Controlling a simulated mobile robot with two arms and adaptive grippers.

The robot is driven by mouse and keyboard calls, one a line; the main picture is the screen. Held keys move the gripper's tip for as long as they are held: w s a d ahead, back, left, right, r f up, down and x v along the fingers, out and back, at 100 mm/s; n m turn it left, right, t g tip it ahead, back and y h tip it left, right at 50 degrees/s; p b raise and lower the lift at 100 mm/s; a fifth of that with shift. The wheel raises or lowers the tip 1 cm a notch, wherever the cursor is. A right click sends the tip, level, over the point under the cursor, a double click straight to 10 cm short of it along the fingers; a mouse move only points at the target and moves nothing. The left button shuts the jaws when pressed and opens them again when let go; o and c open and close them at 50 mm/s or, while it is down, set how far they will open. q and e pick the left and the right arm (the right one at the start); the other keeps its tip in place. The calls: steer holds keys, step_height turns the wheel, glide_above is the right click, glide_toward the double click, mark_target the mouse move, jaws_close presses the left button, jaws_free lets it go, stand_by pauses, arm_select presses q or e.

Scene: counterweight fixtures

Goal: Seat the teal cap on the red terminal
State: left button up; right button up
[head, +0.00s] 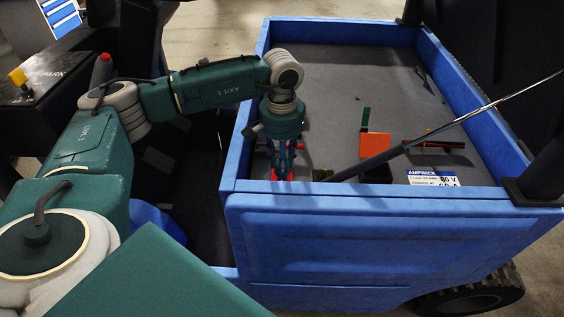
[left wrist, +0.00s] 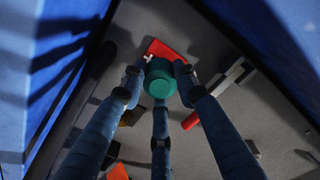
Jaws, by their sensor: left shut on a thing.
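The teal cap (left wrist: 160,78) is round and sits between the fingertips of my left gripper (left wrist: 158,90), which is shut on it. In the head view my left gripper (head: 282,165) points down into the blue cart bed near its front wall, and the cap cannot be made out there. A flat red piece (left wrist: 168,51), which looks like the red terminal's base, lies just behind the cap in the left wrist view. Red also shows at the fingertips in the head view (head: 289,176). The cap hides part of it, so I cannot tell whether they touch. My right gripper is not in view.
The blue cart walls (head: 360,205) enclose a grey bed (head: 330,75). A dark strut (head: 370,163) slants across.

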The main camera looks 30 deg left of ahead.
arm_select(q)
steer(key=shift+f+b, duration=0.75)
steer(key=shift+f, duration=0.2)
steer(key=o, duration=0.9)
steer(key=shift+c, duration=0.2)
